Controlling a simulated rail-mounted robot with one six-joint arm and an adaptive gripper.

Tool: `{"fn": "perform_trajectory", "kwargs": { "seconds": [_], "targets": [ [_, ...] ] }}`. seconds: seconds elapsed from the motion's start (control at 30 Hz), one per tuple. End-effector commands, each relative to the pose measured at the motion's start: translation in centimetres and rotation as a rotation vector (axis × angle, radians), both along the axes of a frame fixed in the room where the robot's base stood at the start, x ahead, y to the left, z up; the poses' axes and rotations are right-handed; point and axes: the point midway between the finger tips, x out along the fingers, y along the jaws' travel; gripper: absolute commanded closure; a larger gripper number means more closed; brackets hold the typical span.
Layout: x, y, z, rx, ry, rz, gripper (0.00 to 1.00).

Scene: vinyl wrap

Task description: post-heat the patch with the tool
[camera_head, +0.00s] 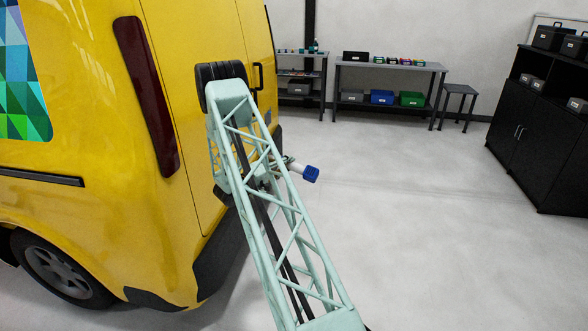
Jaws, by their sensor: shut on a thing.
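A vinyl area with a blue and green triangle pattern (20,85) is on the yellow van's side panel at the far left; I cannot tell the patch apart within it. A white tool with a blue end (308,172) sticks out to the right from behind my pale green lattice arm. My gripper (286,162) is mostly hidden behind that arm, shut on the tool near the van's rear corner. The tool is well apart from the patterned area, and its other end is hidden.
The yellow van (95,215) fills the left, with its rear door beside my arm. A workbench (392,66) with bins and a stool (459,92) stand at the back. A black cabinet (535,130) is at right. The floor between is clear.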

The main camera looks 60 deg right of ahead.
Motion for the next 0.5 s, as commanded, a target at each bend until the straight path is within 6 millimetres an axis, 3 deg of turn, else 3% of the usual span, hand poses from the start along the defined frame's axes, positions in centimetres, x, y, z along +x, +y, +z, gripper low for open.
{"fn": "perform_trajectory", "kwargs": {
  "seconds": [0.5],
  "targets": [
    [5.8,0.7,1.3,-0.002,-0.002,0.002,1.0]
  ]
}}
